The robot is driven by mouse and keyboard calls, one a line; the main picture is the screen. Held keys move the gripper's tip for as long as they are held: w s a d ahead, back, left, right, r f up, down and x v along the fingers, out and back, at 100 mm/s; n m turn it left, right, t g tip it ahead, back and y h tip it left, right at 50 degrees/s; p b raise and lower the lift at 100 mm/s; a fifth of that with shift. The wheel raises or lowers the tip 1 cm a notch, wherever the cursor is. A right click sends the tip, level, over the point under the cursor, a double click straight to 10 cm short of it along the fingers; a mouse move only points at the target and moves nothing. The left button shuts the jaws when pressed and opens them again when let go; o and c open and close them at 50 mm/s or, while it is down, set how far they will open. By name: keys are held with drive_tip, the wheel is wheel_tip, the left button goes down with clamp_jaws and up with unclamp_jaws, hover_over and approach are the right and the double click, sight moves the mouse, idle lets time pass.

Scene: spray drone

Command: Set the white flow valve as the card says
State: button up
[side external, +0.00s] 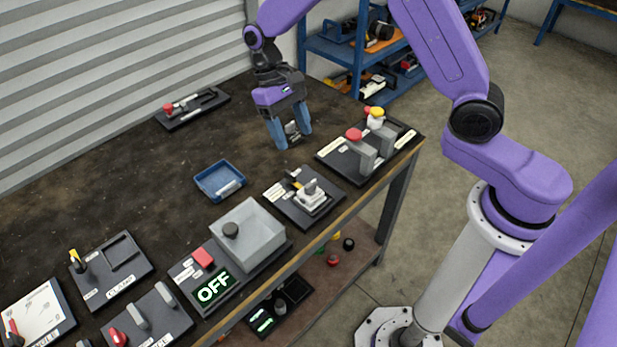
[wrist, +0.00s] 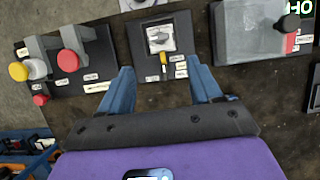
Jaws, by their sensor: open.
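The likely white flow valve (side external: 312,195) is a blocky white fitting with a grey top on a dark plate, near the table's front edge. It also shows in the wrist view (wrist: 160,40), with a yellow-tipped lever or pointer (wrist: 163,60) below it. Small white labels lie on its plate, too small to read. My gripper (side external: 292,138) is open, with its blue fingers pointing down, behind the valve plate and apart from it. In the wrist view, the valve shows beyond the open fingers (wrist: 160,72). I cannot tell which label or sheet is the card.
A blue tray (side external: 219,181) lies behind. Bare table surrounds the tray.

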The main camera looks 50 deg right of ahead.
sight(310, 183)
drive_tip(key=x, duration=1.2)
drive_tip(key=shift+s+f, duration=0.1)
drive_tip(key=shift+f, duration=0.3)
drive_tip(key=c, duration=1.1)
